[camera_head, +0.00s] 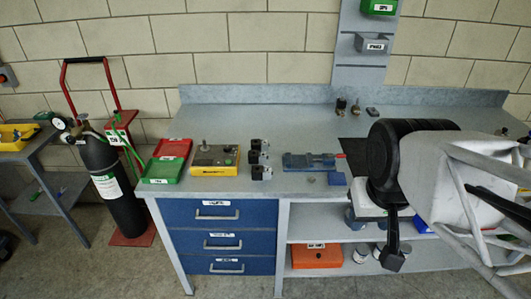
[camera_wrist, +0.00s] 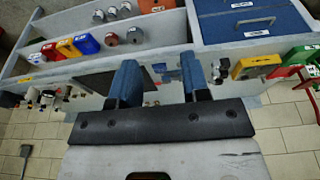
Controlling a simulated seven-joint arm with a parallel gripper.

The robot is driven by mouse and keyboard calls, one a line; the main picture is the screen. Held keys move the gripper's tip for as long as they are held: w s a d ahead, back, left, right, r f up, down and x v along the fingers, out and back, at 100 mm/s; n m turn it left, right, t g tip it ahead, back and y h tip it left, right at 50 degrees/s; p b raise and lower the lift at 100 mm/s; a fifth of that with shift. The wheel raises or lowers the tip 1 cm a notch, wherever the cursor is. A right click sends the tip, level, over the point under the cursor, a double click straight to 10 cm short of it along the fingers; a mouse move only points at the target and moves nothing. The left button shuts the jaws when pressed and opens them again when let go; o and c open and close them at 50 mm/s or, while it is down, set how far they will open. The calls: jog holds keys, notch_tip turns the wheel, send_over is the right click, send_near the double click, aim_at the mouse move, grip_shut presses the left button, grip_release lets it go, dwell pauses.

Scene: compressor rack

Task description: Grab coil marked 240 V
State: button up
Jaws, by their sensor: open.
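Several small black coils stand in a short column on the bench top, between the yellow box and the blue vise; I mark the nearest coil (camera_head: 262,172), the middle coil (camera_head: 254,157) and the far coil (camera_head: 260,145). Their white labels are too small to read, so I cannot tell which is 240 V. In the wrist view small dark parts beside the yellow box look like the coils (camera_wrist: 219,68). My gripper (camera_wrist: 158,68) is open, its two blue-grey fingers apart with nothing held between them. In the head view my arm is at the right, well away from the coils.
The yellow box (camera_head: 214,161) and green tray (camera_head: 163,169) lie left of the coils. The blue vise (camera_head: 310,161) is to their right. Blue drawers (camera_head: 222,214) and a shelf with an orange box (camera_head: 317,257) are below. A gas cylinder (camera_head: 107,180) stands at left.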

dwell(0.4)
jog(key=o, duration=0.6)
